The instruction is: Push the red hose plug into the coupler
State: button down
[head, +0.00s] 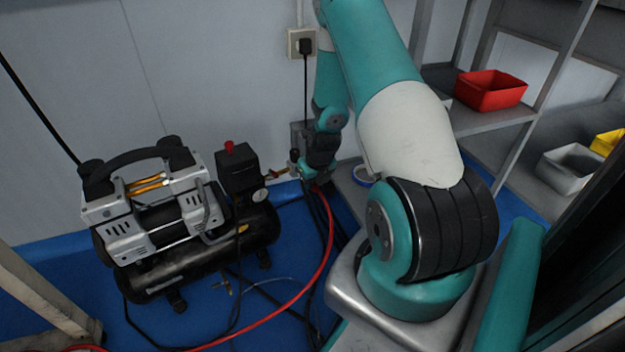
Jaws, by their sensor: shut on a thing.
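The red hose (328,240) rises from the blue floor in a curve, and its upper end meets my gripper (306,172) at the right of the compressor. My gripper is small in this view and shut on the hose's plug end; the plug itself is mostly hidden by the gripper. A small brass-coloured fitting (277,172), which looks like the coupler, sticks out from the compressor's right side toward my gripper. My gripper is just right of it. I cannot tell whether plug and coupler touch.
The black and silver compressor (165,215) stands on the floor at left. Dark cables hang and lie near the hose. A wall socket (302,43) with a plugged cable is above. Grey shelves at right hold a red bin (490,90) and a grey bin (568,168).

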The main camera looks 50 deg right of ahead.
jog(key=shift+w+d, duration=0.25)
jog(key=shift+w, duration=0.65)
dwell(0.6)
jog(key=shift+s+a, duration=0.2)
jog(key=shift+s, duration=0.1)
jog(key=shift+s+a+p, duration=0.15)
jog(key=shift+s+p, duration=0.15)
jog(key=shift+p, duration=0.1)
jog(key=shift+s, duration=0.1)
jog(key=shift+s, duration=0.1)
